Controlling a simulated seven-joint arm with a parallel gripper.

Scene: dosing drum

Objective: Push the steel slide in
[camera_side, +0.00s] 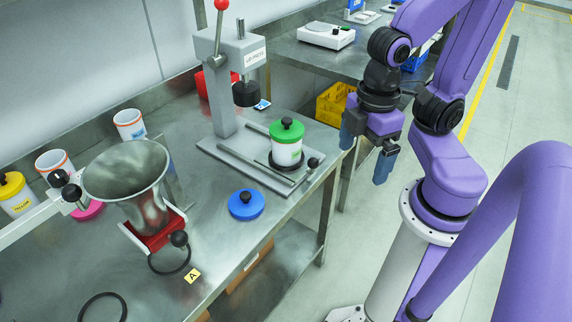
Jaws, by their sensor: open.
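The steel slide (303,172) lies on the base of the lid press (237,82), with a black knob (314,162) at its front right end. A white canister with a green lid (287,130) stands upright in a dark ring on the slide. The canister is out in front of the press head (246,94), not under it. My gripper (365,155) is open and empty, with blue fingers pointing down. It hangs to the right of the knob, apart from it, past the bench edge.
A blue lid (246,204) lies on the bench near the front edge. A steel hopper (128,180) on a red base stands at left, with white and yellow tubs behind it. A yellow crate (334,103) and a scale (326,35) are at the back.

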